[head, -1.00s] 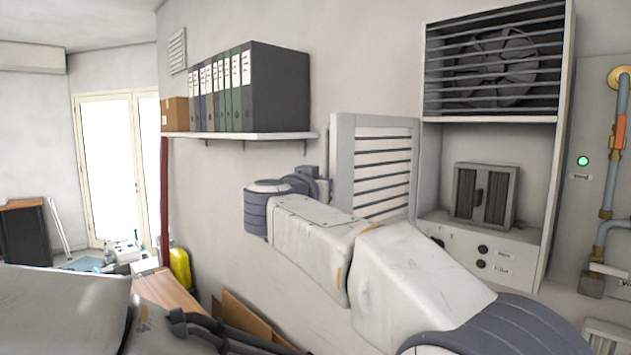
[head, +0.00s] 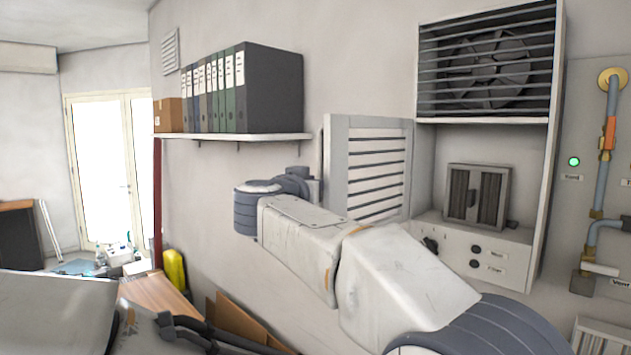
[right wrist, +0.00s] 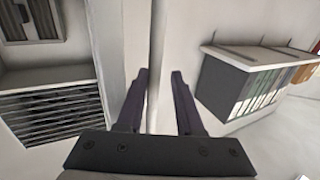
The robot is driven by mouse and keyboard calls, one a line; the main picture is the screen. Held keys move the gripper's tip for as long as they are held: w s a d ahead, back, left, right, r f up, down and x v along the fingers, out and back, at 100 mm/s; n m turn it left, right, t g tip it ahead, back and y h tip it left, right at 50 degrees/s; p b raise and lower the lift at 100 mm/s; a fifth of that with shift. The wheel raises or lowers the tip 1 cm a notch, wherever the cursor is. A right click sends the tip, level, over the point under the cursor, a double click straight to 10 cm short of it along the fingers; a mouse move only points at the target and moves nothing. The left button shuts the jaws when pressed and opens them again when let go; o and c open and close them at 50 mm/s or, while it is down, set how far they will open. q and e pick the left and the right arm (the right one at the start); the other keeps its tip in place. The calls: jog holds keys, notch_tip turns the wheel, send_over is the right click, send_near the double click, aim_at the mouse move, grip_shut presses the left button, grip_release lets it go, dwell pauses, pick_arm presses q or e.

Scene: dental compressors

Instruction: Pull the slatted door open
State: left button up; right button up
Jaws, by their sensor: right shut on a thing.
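The slatted door (head: 370,168) is white and stands well open at the left side of the white wall cabinet (head: 545,205). In the right wrist view, the door shows edge-on as a pale upright strip (right wrist: 157,45). My right gripper (right wrist: 160,74) has its dark fingers on either side of that edge and is shut on it. In the head view my right arm crosses in front of the wall, and its fingers are hidden. My left arm's links show at the lower left, but its gripper is out of view.
Inside the cabinet are a fan (head: 487,70) behind dark slats, a small grey unit (head: 477,197) and a panel with knobs. A shelf (head: 225,137) with binders (head: 230,90) is on the wall left of the door. Pipes (head: 610,150) run at the right.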

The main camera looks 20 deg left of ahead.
pick_arm(q)
jog(key=f+b, duration=0.5)
jog(key=shift+w+f, duration=0.2)
jog(key=shift+w, duration=0.2)
pick_arm(e)
jog(key=s, duration=1)
jog(key=shift+s, duration=0.2)
